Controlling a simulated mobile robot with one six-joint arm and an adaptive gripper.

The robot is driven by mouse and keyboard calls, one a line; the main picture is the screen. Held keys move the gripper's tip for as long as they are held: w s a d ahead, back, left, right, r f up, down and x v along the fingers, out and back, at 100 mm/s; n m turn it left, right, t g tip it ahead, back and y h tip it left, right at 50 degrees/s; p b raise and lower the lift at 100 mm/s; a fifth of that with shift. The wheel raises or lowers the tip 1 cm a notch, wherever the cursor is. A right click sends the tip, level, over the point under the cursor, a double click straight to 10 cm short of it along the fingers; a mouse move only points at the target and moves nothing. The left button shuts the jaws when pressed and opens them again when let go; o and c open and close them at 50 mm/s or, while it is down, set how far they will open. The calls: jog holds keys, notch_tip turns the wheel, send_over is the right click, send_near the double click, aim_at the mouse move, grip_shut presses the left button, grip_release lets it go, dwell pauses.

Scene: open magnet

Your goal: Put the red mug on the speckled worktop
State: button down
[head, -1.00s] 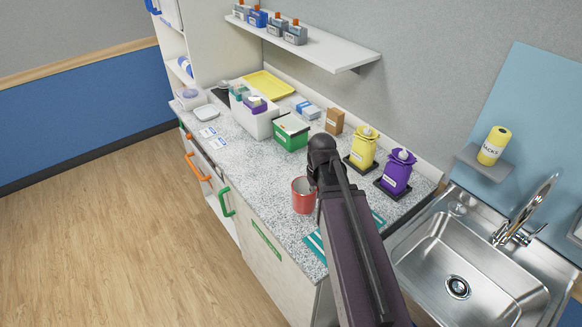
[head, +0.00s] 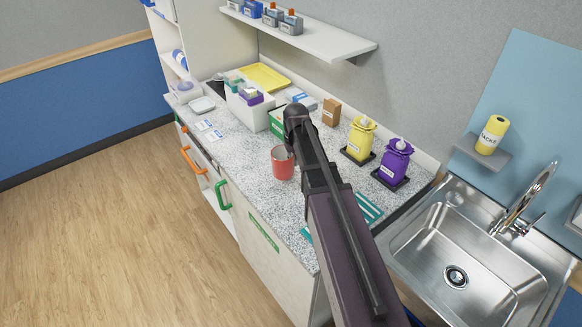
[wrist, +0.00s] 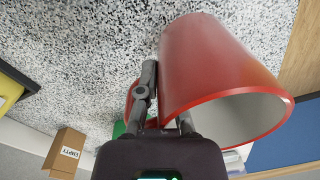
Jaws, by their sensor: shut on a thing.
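The red mug (head: 283,165) appears over the speckled worktop (head: 238,150), left of my arm in the head view. In the wrist view the mug (wrist: 215,75) is large at the upper right, its open mouth toward the camera. My gripper (wrist: 165,105) is shut on it, at the mug's handle side; the handle is partly hidden behind a finger. In the head view my arm hides the fingers. The speckled worktop (wrist: 85,55) fills the background of the wrist view. I cannot tell whether the mug's base touches it.
A green box (head: 277,123) and a white bin (head: 234,100) stand behind the mug. Yellow (head: 359,142) and purple (head: 393,163) pouches stand to the right, by the sink (head: 425,245). A striped teal mat (head: 369,208) lies near my arm. Bare worktop lies left of the mug.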

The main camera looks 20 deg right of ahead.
jog(key=shift+w, duration=0.1)
jog(key=shift+w, duration=0.3)
jog(key=shift+w+a+f+b, duration=0.15)
jog(key=shift+w+f+b, duration=0.15)
jog(key=shift+f+b, duration=1.55)
jog(key=c, duration=0.8)
grip_release()
jog(key=shift+f, duration=0.1)
jog(key=shift+r, duration=0.25)
jog(key=r+p, duration=1.1)
jog(key=p, duration=0.1)
jog(key=shift+d+r, duration=0.25)
jog(key=shift+r, duration=0.15)
